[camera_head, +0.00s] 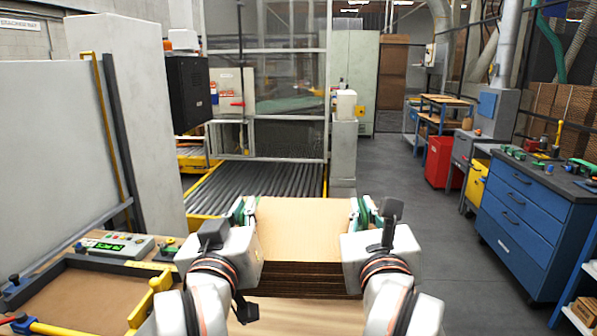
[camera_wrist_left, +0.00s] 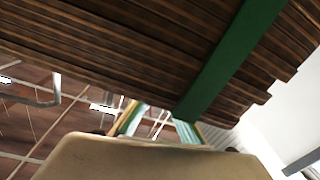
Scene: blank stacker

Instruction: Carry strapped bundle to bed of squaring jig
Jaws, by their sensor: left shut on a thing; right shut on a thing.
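The strapped bundle (camera_head: 303,228) is a stack of brown cardboard blanks held level between my two grippers in front of me. My left gripper (camera_head: 243,212) is shut on its left side and my right gripper (camera_head: 366,214) on its right side, each beside a green strap. In the left wrist view the bundle's corrugated layers (camera_wrist_left: 110,45) and a green strap (camera_wrist_left: 232,62) fill the top. The squaring jig (camera_head: 68,262) lies at the lower left of the head view, with a dark frame, yellow clamps and a bare brown bed (camera_head: 85,300). The bundle is to the right of the jig.
A control box (camera_head: 118,245) with a green display sits behind the jig, beside a grey panel (camera_head: 55,150). A roller conveyor (camera_head: 255,185) lies ahead of the bundle. A blue drawer cabinet (camera_head: 525,215) stands at right, with open floor (camera_head: 405,175) before it.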

